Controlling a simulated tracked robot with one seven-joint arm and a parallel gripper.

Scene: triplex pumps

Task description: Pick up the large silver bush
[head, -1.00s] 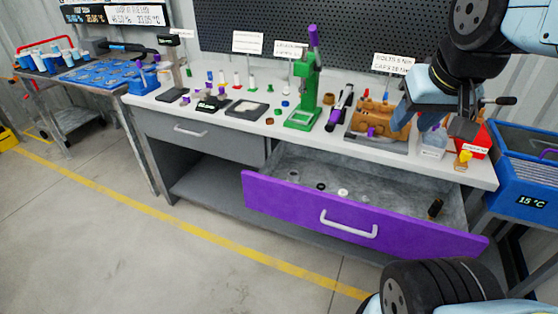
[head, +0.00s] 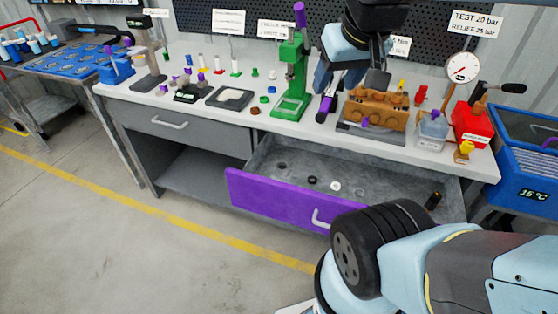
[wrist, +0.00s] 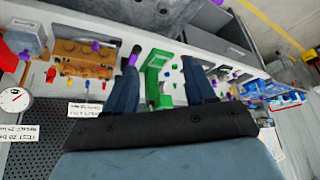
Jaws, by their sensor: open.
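The large silver bush cannot be told for sure. A small pale ring (head: 335,186) in the open purple-front drawer (head: 262,198) could be it. Beside it lie a dark ring (head: 312,180) and a greyish ring (head: 281,165). My gripper (head: 350,85) is above the bench, near the green press and the brown pump block. It is open and empty, its two blue fingers spread apart. In the wrist view, my gripper (wrist: 163,58) shows the bench between its fingers, with the drawer (wrist: 160,12) at the top edge.
A green press (head: 292,85) stands on the bench, with a brown pump block (head: 375,108) to its right. A red hand pump (head: 472,122) with a gauge stands further right. A dark cylinder (head: 433,200) is at the drawer's right end. Floor in front is clear.

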